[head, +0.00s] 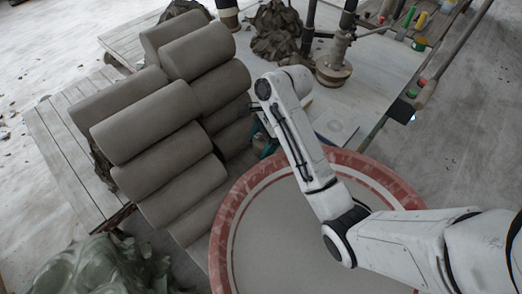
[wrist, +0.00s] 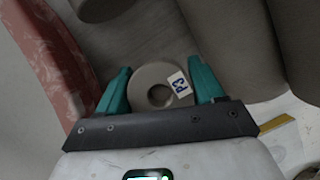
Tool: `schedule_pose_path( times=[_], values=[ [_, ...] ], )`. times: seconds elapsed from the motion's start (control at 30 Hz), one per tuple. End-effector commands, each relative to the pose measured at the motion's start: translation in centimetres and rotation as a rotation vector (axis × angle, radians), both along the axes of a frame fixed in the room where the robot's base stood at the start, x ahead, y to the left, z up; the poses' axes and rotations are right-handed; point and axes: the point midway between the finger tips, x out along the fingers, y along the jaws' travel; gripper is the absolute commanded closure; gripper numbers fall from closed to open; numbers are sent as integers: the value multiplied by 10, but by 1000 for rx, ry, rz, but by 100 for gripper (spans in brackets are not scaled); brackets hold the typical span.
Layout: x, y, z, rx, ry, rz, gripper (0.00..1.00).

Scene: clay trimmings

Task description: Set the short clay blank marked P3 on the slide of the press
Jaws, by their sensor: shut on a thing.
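The short clay blank marked P3 (wrist: 147,80) shows in the wrist view as a grey round piece with a round hollow and a white P3 label. It sits between the teal fingers of my gripper (wrist: 160,80), which is shut on it. In the head view my gripper (head: 263,138) is mostly hidden behind my arm, beside the stacked clay cylinders, and the blank cannot be made out. A device with dark upright rods and a round base (head: 333,70) stands on the pale table beyond; it may be the press. I cannot make out its slide clearly.
Large clay cylinders (head: 165,125) are stacked close left of my gripper. A red-rimmed round basin (head: 228,215) lies below my arm. Dark clay lumps (head: 275,35) sit on the table. A green plastic-covered heap (head: 95,270) is at lower left.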

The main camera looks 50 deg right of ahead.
Motion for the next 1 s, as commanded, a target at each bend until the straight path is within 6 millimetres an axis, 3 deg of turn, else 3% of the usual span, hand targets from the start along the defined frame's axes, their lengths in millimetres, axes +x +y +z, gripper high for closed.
schedule_pose_path(
  times=[0.03,0.37,0.43,1.0],
  values=[
    [0,0,17,0,-1,0,79],
    [0,-1,62,0,-1,-3,79],
    [1,-2,59,-1,-6,-5,79],
    [3,-3,94,-3,-9,-4,79]
  ],
)
